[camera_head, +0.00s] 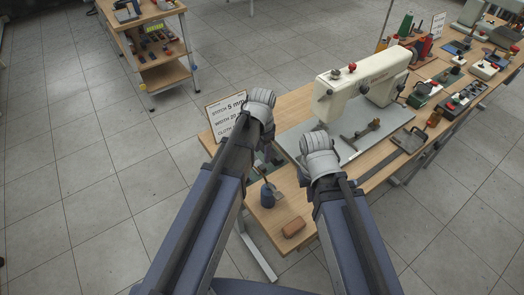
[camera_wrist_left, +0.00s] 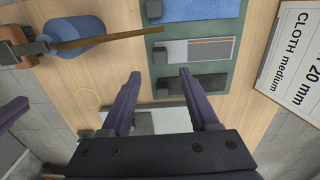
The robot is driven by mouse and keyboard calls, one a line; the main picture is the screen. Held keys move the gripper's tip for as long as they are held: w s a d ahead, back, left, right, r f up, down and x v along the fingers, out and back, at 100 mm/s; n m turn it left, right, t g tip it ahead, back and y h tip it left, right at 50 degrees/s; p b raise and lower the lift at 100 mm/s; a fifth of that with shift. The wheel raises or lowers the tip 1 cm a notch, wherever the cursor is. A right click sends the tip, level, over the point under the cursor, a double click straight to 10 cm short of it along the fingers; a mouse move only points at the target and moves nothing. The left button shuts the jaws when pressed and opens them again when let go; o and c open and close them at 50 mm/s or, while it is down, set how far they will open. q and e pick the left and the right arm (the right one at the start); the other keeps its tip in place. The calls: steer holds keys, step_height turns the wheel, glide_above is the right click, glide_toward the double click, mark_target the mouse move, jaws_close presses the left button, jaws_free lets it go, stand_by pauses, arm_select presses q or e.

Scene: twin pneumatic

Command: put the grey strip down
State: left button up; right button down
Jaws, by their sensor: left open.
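In the left wrist view, a green mat (camera_wrist_left: 240,66) bears a grey strip (camera_wrist_left: 195,51) with an orange line and, below it in the picture, a darker grey strip (camera_wrist_left: 198,84). Both lie flat, each with a dark block at its left end. Which one the task means is not clear. My left gripper (camera_wrist_left: 160,74) is open, with its fingertips either side of the darker strip's block; contact cannot be told. In the head view my left wrist (camera_head: 259,108) hides most of the mat. My right wrist (camera_head: 320,160) is over the table; its fingers are hidden.
A white sewing machine (camera_head: 365,80) stands on the table behind my wrists. A printed card (camera_head: 226,114) stands at the left edge; it also shows in the left wrist view (camera_wrist_left: 295,55).

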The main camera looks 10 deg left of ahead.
arm_select(q)
step_height(320, 180, up, 5)
steer(key=p, duration=0.4)
steer(key=s+d+n, duration=0.1)
steer(key=s, duration=0.3)
steer(key=s+d+n, duration=0.2)
steer(key=s, duration=0.3)
steer(key=s+d+n+y, duration=0.1)
steer(key=s+d+n, duration=0.1)
steer(key=s, duration=0.3)
steer(key=shift+d, duration=0.25)
steer(key=shift+w, duration=0.1)
arm_select(e)
step_height(320, 180, up, 5)
steer(key=shift+f, duration=0.15)
